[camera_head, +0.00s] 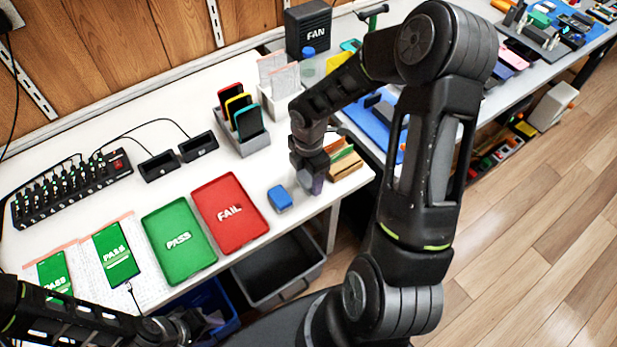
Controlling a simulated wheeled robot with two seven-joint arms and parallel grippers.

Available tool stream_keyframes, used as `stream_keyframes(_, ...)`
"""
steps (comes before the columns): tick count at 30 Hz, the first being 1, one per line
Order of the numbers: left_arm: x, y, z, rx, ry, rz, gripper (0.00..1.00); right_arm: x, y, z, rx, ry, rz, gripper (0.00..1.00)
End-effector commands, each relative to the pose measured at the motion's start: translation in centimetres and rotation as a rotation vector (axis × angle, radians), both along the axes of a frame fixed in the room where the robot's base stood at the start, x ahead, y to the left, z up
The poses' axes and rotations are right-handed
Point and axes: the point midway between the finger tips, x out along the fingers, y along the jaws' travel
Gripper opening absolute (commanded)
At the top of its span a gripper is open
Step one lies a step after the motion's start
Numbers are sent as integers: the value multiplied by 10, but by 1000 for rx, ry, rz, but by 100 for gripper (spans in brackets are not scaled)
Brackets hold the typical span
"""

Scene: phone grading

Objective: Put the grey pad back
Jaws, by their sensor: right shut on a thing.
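My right gripper (310,183) is low over the right end of the white table, shut on a small grey pad (318,184); its fingers hide much of the pad. I cannot tell if the pad touches the table. Just right of it is a wooden holder (347,170) with upright slats and something green and orange in it, partly hidden by my arm. A blue block (280,198) lies to the left of the gripper. My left gripper (202,326) is at the bottom edge, in front of the table; its jaws are too dark to read.
A red FAIL tray (250,232) and green PASS tray (164,267) lie left of the blue block. A grey rack (250,146) of phones stands behind. Bins (262,283) sit below the table's front edge. Two phones (118,262) showing PASS lie at left.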

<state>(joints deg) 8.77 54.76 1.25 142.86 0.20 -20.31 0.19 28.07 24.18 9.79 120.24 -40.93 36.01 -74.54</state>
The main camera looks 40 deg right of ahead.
Motion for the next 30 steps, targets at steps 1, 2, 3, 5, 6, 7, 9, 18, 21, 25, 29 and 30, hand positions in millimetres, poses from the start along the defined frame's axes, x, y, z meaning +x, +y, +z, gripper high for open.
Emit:
stream_keyframes(1, 0, 0, 0, 0, 0, 0, 36, 0, 0, -5, 0, 0, 2, 7)
stream_keyframes(2, 0, 0, 0, 0, 0, 0, 36, 0, 0, -7, 0, 0, 1, 7)
stream_keyframes(3, 0, 0, 0, 0, 0, 0, 36, 0, 0, -8, 0, 0, 0, 7)
stream_keyframes(5, 0, 0, 0, 0, 0, 0, 36, 0, 0, -8, 0, -1, 0, 7)
stream_keyframes(6, 0, 0, 0, 0, 0, 0, 36, 0, 0, -8, 0, -1, 0, 7)
stream_keyframes(7, 0, 0, 0, 0, 0, 0, 36, 0, 0, -8, 0, -1, 0, 7)
stream_keyframes(9, 0, 0, 0, 0, 0, 0, 36, 0, 0, -8, 0, -1, 0, 7)
stream_keyframes(18, 0, 0, -2, -1, -1, -1, 36, 0, 0, -11, 0, -1, 0, 70)
stream_keyframes(21, 0, 0, -2, -1, -1, -1, 36, 0, 0, -11, 0, -1, 0, 78)
stream_keyframes(25, 0, 0, -2, -1, -1, -1, 36, 0, 0, -10, 0, -1, 0, 80)
stream_keyframes(29, 0, 0, -2, -1, -1, -1, 36, 0, 0, -10, 0, -1, 0, 80)
stream_keyframes(30, 0, 0, -1, -1, -1, 0, 36, 0, 0, -9, 0, -1, 0, 80)
